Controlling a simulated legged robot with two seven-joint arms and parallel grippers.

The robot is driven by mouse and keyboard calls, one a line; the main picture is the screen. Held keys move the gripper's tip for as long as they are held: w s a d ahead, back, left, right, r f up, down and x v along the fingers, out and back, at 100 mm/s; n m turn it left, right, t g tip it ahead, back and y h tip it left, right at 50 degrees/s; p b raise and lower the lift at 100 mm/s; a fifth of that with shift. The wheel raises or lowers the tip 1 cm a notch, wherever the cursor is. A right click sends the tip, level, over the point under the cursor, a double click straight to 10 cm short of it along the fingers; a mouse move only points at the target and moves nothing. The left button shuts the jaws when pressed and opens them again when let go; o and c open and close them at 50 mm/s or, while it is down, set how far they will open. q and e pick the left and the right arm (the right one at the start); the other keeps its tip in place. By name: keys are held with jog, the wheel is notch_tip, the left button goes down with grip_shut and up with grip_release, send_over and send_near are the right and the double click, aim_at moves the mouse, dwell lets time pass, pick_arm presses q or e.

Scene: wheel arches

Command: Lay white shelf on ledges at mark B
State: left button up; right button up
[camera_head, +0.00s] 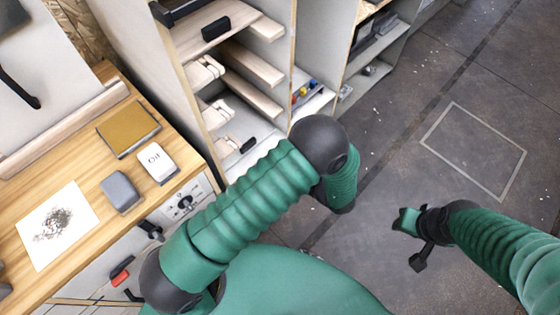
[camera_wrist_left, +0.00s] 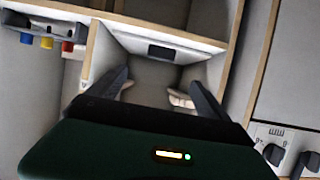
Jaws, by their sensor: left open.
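The open wooden compartment has pale ledges (camera_head: 250,65) on its side walls, at the top centre of the head view. A pale board with a black block (camera_head: 215,28) lies across its upper part. I cannot tell whether this board is the white shelf, and I cannot read mark B. In the left wrist view my left gripper (camera_wrist_left: 158,78) is open and empty, facing the compartment, with short pale ledges (camera_wrist_left: 180,98) behind its fingers. In the head view my arm hides that gripper. My right gripper (camera_head: 411,240) is over the floor at right, its fingers apparently spread, with nothing seen between them.
A wooden bench (camera_head: 70,225) at left holds a brown-topped box (camera_head: 129,128), a white box (camera_head: 157,163), a grey box (camera_head: 121,192) and a printed sheet (camera_head: 57,226). A knob panel (camera_head: 185,203) is on its front. The floor at right is clear, with a painted rectangle (camera_head: 475,150).

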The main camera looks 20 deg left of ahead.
aim_at(249, 144)
pick_arm(q)
jog(key=b+x, duration=0.2)
jog(key=x, duration=1.4)
jog(key=shift+w+a+f, duration=0.15)
jog(key=shift+a, duration=0.1)
jog(key=c, duration=1.9)
